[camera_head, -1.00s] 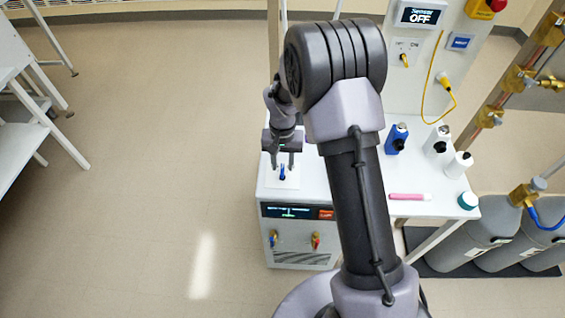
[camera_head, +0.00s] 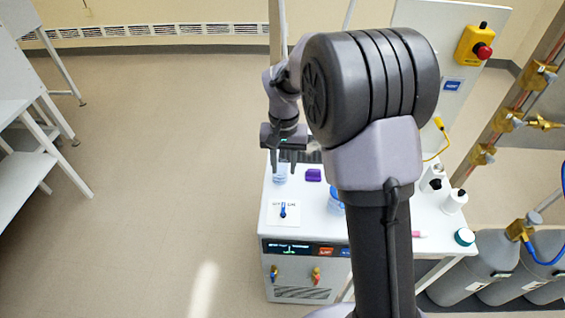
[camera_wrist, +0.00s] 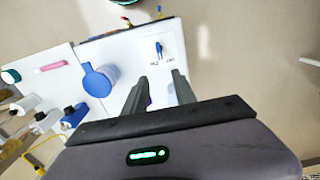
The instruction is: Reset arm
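My gripper (camera_head: 283,163) hangs above the back left part of the white bench in the head view. In the wrist view its two fingers (camera_wrist: 160,85) stand apart with nothing seen between their tips. A white plate with a small blue lever (camera_head: 283,210) lies at the bench's front left, in front of the gripper and apart from it. The lever also shows in the wrist view (camera_wrist: 159,48). My arm covers much of the bench's middle in the head view.
A clear beaker (camera_head: 280,173) and a purple item (camera_head: 313,175) stand close to the gripper. A blue round-topped vessel (camera_wrist: 97,80), white bottles (camera_head: 453,201) and a pink marker (camera_wrist: 52,66) are also on the bench.

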